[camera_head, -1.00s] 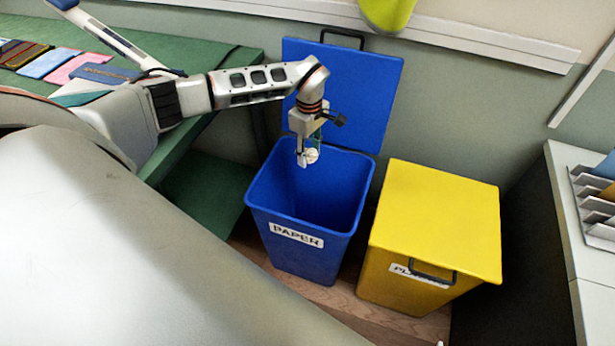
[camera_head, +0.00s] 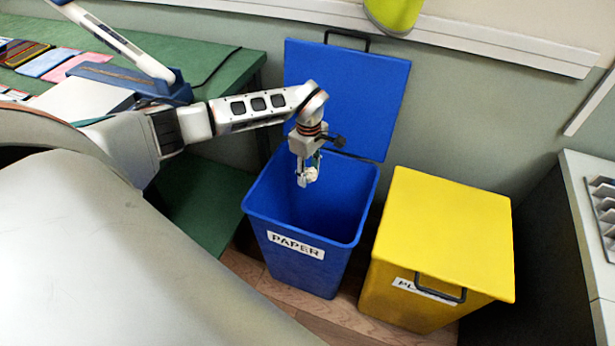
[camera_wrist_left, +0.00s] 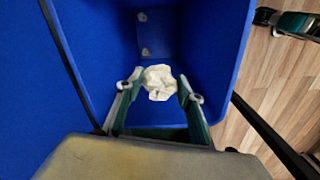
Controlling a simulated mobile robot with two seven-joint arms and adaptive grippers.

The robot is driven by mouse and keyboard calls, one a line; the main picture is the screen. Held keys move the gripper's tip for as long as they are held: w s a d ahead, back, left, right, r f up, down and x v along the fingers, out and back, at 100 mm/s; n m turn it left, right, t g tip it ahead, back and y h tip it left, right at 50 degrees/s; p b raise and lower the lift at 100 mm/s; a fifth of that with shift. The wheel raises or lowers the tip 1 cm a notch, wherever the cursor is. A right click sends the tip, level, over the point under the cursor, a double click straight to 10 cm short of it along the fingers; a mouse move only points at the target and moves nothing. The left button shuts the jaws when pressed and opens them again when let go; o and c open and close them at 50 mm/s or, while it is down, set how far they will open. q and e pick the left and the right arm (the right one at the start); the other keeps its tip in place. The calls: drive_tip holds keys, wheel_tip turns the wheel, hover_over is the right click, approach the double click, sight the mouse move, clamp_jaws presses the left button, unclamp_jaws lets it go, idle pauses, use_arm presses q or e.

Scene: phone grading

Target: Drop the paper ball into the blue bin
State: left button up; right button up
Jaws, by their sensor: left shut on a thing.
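The blue bin (camera_head: 305,263), labelled PAPER, stands on the floor with its lid (camera_head: 350,98) raised at the back. My left gripper (camera_head: 307,180) points down over the bin's opening. It is shut on a crumpled white paper ball (camera_head: 312,174). In the left wrist view the paper ball (camera_wrist_left: 159,82) sits between the two fingertips (camera_wrist_left: 158,92), with the inside of the blue bin (camera_wrist_left: 205,45) behind it. How far the ball is below or above the rim is hard to tell. My right gripper is not in view.
A yellow bin (camera_head: 440,235) with a closed lid stands just right of the blue bin. A green table (camera_head: 225,75) with several flat coloured items is at the left. A grey cabinet (camera_head: 590,215) is at the right edge.

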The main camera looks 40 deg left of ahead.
use_arm(q)
drive_tip(key=o, duration=0.8)
wheel_tip(320, 180, up, 12)
idle(0.5)
